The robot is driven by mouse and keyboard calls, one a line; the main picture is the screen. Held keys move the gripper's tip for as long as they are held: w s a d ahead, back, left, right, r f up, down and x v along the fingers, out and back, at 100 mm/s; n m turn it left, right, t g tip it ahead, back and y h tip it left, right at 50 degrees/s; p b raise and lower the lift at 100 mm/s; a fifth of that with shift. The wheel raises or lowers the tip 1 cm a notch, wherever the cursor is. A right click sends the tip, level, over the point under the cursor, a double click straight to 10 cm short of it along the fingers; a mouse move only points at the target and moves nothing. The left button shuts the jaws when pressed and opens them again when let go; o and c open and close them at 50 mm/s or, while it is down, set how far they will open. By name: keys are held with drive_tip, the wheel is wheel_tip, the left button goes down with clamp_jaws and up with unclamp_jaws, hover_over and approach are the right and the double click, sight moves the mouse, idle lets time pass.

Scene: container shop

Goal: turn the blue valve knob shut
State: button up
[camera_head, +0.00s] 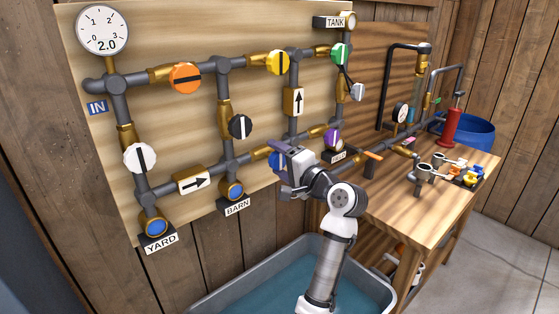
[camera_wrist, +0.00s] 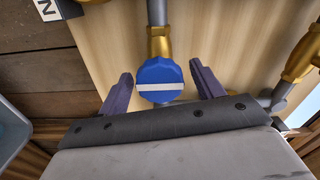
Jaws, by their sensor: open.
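The blue valve knob (camera_wrist: 160,72) is round with a white bar across its face. In the wrist view it sits between the two fingers of my open gripper (camera_wrist: 162,88), with a gap on each side. Its white bar lies level there, crosswise to the brass valve body and pipe (camera_wrist: 158,40) above it. In the head view my gripper (camera_head: 282,156) is at the pipe board and hides most of the blue knob (camera_head: 277,161); only a blue edge shows.
A purple knob (camera_head: 332,136) is close to the right of my gripper. A black knob (camera_head: 240,127) and the BARN outlet (camera_head: 234,189) are to the left. A grey water tub (camera_head: 257,281) stands below. The workbench (camera_head: 438,204) is at right. The gauge (camera_head: 103,31) reads 2.0.

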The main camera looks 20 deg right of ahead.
drive_tip(key=b+v, duration=0.4)
drive_tip(key=v, duration=0.9)
drive_tip(key=shift+s, duration=0.4)
drive_tip(key=shift+d, duration=0.1)
